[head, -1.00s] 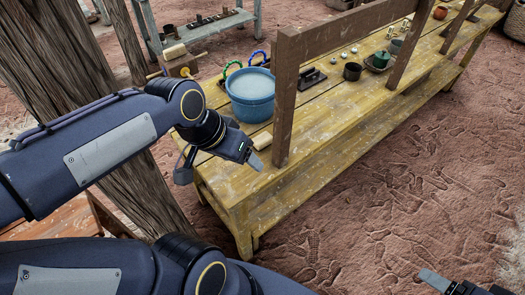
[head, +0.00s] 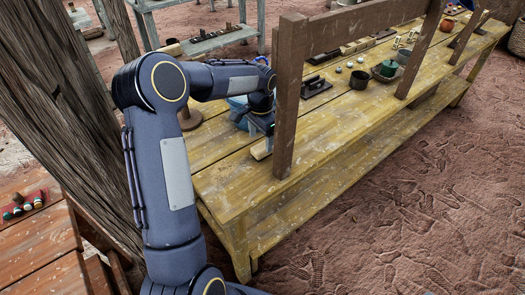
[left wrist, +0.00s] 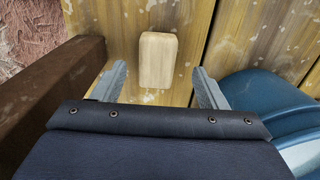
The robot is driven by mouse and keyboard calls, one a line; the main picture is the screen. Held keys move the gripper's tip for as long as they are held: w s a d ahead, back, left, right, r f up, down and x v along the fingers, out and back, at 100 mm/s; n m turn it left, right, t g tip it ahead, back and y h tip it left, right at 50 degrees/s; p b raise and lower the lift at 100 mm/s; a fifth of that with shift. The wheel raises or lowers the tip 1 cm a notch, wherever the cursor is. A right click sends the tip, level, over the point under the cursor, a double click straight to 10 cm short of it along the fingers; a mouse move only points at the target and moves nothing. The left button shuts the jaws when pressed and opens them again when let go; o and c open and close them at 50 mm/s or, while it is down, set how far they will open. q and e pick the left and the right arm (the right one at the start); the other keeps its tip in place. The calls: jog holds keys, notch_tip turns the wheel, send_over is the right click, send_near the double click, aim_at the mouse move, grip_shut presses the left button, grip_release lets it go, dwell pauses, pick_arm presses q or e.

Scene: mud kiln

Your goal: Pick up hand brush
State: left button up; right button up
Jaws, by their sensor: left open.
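A pale wooden block with rounded corners, likely the hand brush (left wrist: 158,60), lies on the yellow plank table; no bristles show. It also appears in the head view (head: 260,149), beside the wooden post. My left gripper (head: 266,128) is over the table, just above and behind it. In the left wrist view the fingers of this gripper (left wrist: 160,86) are spread apart, with the block ahead of and between them, not gripped. My right gripper is not in view.
The blue bucket (left wrist: 262,100) stands close to the right finger in the left wrist view. A brown upright post (head: 288,110) is close on the other side. A dark tool (head: 314,87), a dark cup (head: 359,78) and a green pot (head: 387,69) are farther along the table.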

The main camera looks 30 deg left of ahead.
aim_at(261, 147)
pick_arm(q)
jog(key=f, duration=0.5)
jog(key=shift+w+d, duration=0.15)
jog(key=shift+d, duration=0.1)
jog(key=shift+r, duration=0.1)
jog(key=c, duration=1.1)
jog(key=shift+s+a+r, duration=0.1)
jog(key=shift+s+r, duration=0.1)
jog(key=shift+r, duration=0.2)
notch_tip(261, 147, up, 10)
jog(key=s+a+b, duration=0.1)
jog(key=s+a, duration=0.1)
jog(key=s, duration=0.4)
jog(key=s+a+b, duration=0.1)
jog(key=s+a, duration=0.2)
jog(key=s, duration=0.3)
jog(key=s+a+b, duration=0.1)
jog(key=s+a, duration=0.1)
jog(key=s, duration=0.4)
jog(key=shift+s+a+r, duration=0.1)
jog(key=shift+a+r, duration=0.15)
jog(key=shift+r, duration=0.1)
